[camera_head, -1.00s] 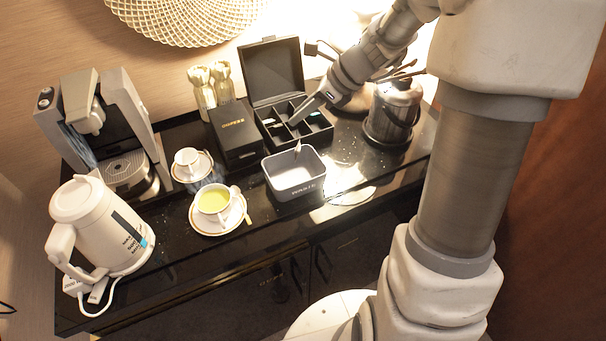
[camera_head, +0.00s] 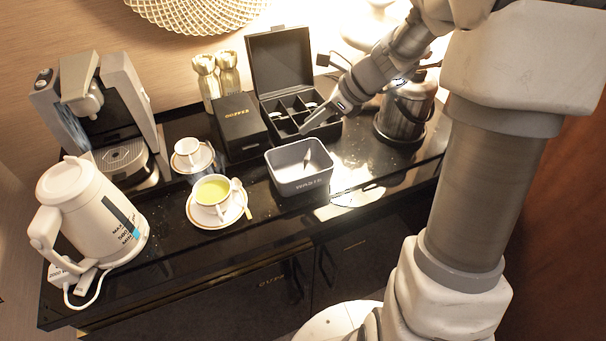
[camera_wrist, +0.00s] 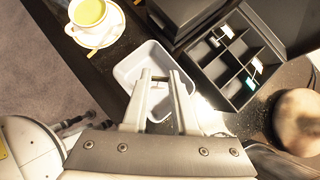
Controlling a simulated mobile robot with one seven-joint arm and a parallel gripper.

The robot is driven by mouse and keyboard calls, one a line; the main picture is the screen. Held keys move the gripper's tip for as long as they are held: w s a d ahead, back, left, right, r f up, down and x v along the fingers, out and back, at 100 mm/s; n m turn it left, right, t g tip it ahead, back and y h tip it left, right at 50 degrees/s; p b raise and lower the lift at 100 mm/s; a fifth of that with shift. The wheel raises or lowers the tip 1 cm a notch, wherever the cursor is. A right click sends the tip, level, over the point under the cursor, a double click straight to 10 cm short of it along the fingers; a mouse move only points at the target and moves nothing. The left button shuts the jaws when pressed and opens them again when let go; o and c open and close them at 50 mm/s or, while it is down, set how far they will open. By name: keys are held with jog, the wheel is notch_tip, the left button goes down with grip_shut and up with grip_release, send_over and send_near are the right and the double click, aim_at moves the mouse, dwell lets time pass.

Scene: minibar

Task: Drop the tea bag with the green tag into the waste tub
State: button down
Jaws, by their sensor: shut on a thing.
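The grey waste tub (camera_head: 302,185), lettered on its front, stands near the counter's front edge. It also shows in the wrist view (camera_wrist: 126,72). My gripper (camera_head: 304,131) is above the tub's back side, pointing down and left. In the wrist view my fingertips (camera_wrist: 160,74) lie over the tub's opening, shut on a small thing. A small pale tea bag (camera_head: 307,157) shows below the fingertips, against the tub's inside. I cannot tell the colour of its tag, or whether it touches the tub.
The open black tea box (camera_head: 290,128) stands behind the tub, with small tags in some compartments. A black coffee box (camera_head: 240,128) is to its left. A cup of yellow-green tea (camera_head: 213,207) sits left of the tub. A metal pot (camera_head: 402,118) stands right.

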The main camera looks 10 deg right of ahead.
jog(key=c, duration=0.6)
grip_release()
jog(key=p+v, duration=0.1)
jog(key=v, duration=1.6)
jog(key=shift+d+r+p, duration=0.1)
jog(key=shift+r+p, duration=0.1)
jog(key=shift+p, duration=0.1)
jog(key=s+a+r+n+h+b, duration=0.15)
jog(key=s+a+n+h, duration=0.25)
jog(key=s+a+n, duration=0.55)
jog(key=s+f+n, duration=0.1)
jog(key=s+n, duration=0.1)
jog(key=n, duration=0.3)
jog(key=s+f+n+h+p, duration=0.1)
jog(key=s+n, duration=0.2)
jog(key=n, duration=0.2)
jog(key=s+f+n+t+h, duration=0.1)
jog(key=s+n, duration=0.2)
jog(key=n, duration=0.2)
jog(key=shift+s+a+f, duration=0.15)
jog(key=shift+a, duration=0.05)
